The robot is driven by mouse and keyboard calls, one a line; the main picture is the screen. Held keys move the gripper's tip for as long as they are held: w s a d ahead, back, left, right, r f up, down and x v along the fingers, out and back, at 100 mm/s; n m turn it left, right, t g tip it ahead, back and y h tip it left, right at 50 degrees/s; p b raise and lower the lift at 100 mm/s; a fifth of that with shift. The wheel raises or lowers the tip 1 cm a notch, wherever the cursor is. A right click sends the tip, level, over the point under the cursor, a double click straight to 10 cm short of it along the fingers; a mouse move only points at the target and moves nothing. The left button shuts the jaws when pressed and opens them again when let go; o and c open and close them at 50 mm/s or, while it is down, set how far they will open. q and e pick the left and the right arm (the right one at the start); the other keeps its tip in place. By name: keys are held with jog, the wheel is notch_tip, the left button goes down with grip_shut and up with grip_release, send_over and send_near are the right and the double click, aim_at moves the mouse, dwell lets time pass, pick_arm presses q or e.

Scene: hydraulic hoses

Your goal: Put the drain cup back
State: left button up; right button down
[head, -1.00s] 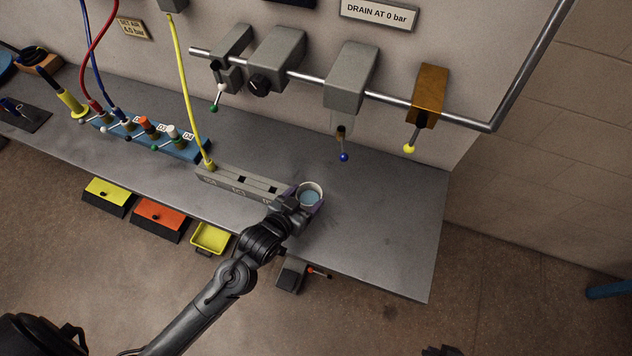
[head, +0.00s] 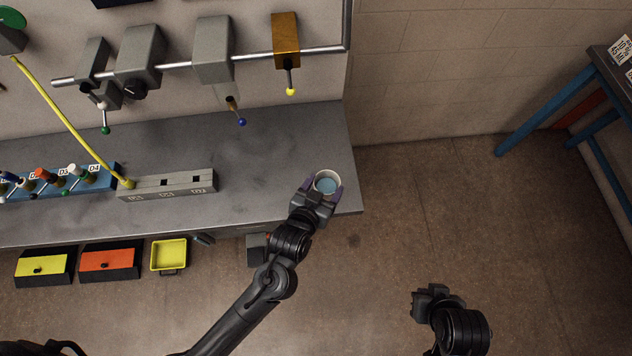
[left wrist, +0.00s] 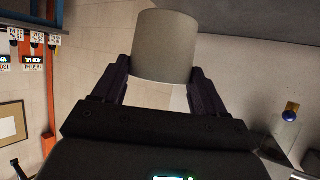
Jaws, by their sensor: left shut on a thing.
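The drain cup (head: 327,186) is a pale round cup with bluish liquid showing inside. My left gripper (head: 325,190) is shut on it, one dark finger on each side. In the head view the cup is upright over the right end of the grey bench; I cannot tell its exact height. In the left wrist view the cup (left wrist: 165,46) shows as a plain grey-beige cylinder between the fingers (left wrist: 160,85). My right gripper (head: 432,298) is over the floor at the lower right; its fingertips are not clear.
The grey bench (head: 260,140) is bare around its right half. A slotted grey block (head: 167,186) stands on it to the left. A rail (head: 180,65) with valves runs above. A blue-legged table (head: 560,112) stands at the far right, with open floor between.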

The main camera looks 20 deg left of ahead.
pick_arm(q)
jog(key=d+r, duration=0.2)
jog(key=shift+w+d+r+p, duration=0.1)
jog(key=shift+w+r+p, duration=0.25)
jog(key=shift+w+r, duration=0.2)
jog(key=shift+w, duration=0.1)
jog(key=shift+w+a+f, duration=0.5)
jog(key=shift+a+f, duration=1.25)
jog(key=shift+a, duration=0.1)
jog(key=shift+w+a+f, duration=0.45)
jog(key=shift+a+f, duration=1.25)
jog(key=shift+a, duration=0.2)
jog(key=shift+w+a+f, duration=0.5)
jog(key=shift+a+f, duration=1.25)
jog(key=shift+a, duration=0.1)
jog(key=shift+f, duration=0.1)
jog(key=o, duration=1.1)
jog(key=shift+f, duration=0.1)
jog(key=shift+o, duration=0.2)
